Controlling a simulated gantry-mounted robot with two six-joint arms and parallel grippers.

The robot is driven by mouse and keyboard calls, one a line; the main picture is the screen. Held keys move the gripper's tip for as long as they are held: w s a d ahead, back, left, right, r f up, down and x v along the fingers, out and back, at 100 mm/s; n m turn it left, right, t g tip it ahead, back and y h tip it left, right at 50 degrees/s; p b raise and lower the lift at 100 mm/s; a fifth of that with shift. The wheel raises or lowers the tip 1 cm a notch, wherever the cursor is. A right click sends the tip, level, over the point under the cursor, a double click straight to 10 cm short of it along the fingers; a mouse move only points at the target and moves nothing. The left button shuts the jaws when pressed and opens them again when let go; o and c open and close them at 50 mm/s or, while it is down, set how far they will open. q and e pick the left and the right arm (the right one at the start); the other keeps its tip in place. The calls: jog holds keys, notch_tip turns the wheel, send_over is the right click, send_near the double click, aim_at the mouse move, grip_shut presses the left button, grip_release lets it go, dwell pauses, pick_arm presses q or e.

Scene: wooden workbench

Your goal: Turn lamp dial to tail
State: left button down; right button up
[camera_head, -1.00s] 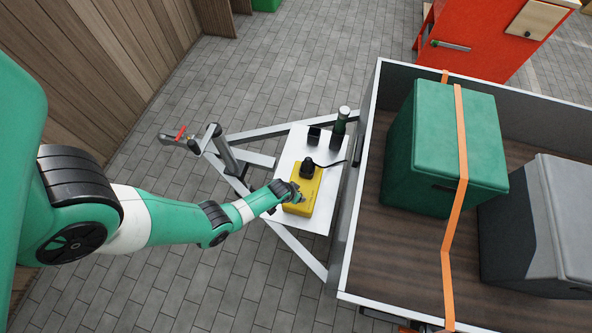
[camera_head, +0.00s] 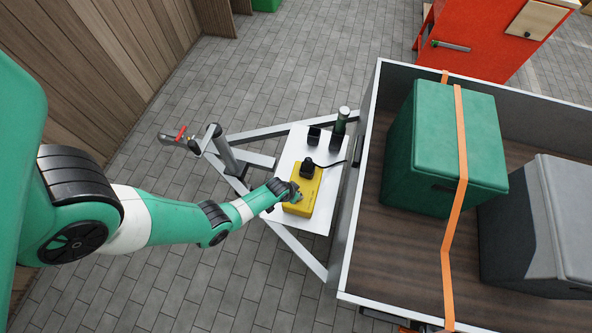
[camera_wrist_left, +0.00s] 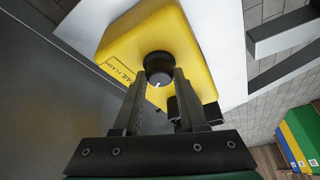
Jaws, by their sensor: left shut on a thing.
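The yellow lamp box (camera_head: 304,204) sits on the white plate (camera_head: 283,217) of the trailer's drawbar. It also shows in the left wrist view (camera_wrist_left: 184,30), with dark lettering on one edge, partly hidden, of which "FLASH" can be made out. A round black dial (camera_wrist_left: 158,66) with a white pointer mark stands on its face. My left gripper (camera_wrist_left: 162,80) is shut on the dial, a finger at each side; in the head view the gripper (camera_head: 296,192) is at the near part of the box. My right gripper is in neither view.
A black plug (camera_head: 308,168) with a cable stands at the far part of the box. Two dark sockets or holders and a post (camera_head: 341,120) stand behind it. The trailer bed's wall (camera_head: 357,190) is close on the right, with a strapped green box (camera_head: 420,140) inside.

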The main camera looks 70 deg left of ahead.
pick_arm(q)
jog(key=m+h, duration=0.1)
jog(key=m, duration=0.1)
jog(key=shift+a+m, duration=0.15)
jog(key=shift+m, duration=0.25)
jog(key=shift+m+t+h+b, duration=0.3)
jog(key=shift+m+h+b, duration=0.6)
jog(key=shift+m, duration=1.2)
jog(key=shift+c, duration=2.3)
grip_release()
jog(key=shift+a, duration=0.1)
jog(key=p+v, duration=1.1)
jog(key=shift+r, duration=0.3)
